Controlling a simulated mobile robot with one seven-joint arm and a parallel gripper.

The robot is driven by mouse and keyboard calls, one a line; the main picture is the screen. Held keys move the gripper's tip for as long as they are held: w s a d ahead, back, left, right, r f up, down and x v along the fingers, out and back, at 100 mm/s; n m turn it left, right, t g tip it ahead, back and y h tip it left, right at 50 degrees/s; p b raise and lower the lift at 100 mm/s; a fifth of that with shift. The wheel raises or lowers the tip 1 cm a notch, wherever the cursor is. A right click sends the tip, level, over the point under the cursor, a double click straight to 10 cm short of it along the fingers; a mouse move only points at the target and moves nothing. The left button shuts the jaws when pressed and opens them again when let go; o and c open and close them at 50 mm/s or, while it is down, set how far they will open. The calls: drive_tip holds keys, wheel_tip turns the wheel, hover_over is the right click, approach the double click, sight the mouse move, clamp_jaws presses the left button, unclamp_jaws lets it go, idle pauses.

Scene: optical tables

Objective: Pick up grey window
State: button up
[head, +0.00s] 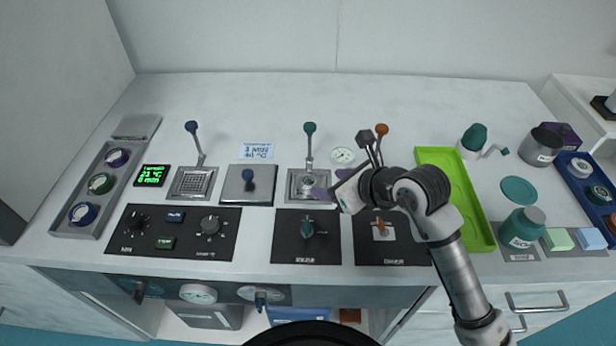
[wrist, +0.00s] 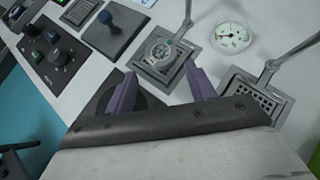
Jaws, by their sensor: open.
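A grey round piece with a ringed, glassy-looking face, which looks like the grey window (wrist: 164,51), sits on a square metal plate (wrist: 182,66) below a lever. In the head view my gripper (head: 321,190) hangs at the plate's right side.
The teal-knobbed lever (head: 309,145) rises behind the plate. A second lever with an orange knob (head: 381,131) and a round gauge (head: 342,156) are close by. A green tray (head: 481,228) lies right; a grey tray (head: 73,228) with coloured round pieces lies left. The table's back is clear.

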sight(309, 181)
drive_tip(key=p+x, duration=0.3)
drive_tip(key=x, duration=0.3)
drive_tip(key=shift+w+a, duration=0.1)
drive_tip(key=shift+w+a+f, duration=0.1)
drive_tip(key=shift+w+f, duration=0.05)
drive_tip(key=shift+f, duration=0.15)
drive_tip(key=shift+c, duration=0.4)
drive_tip(key=c, duration=0.5)
drive_tip(key=shift+c, duration=0.2)
drive_tip(key=shift+r, duration=0.15)
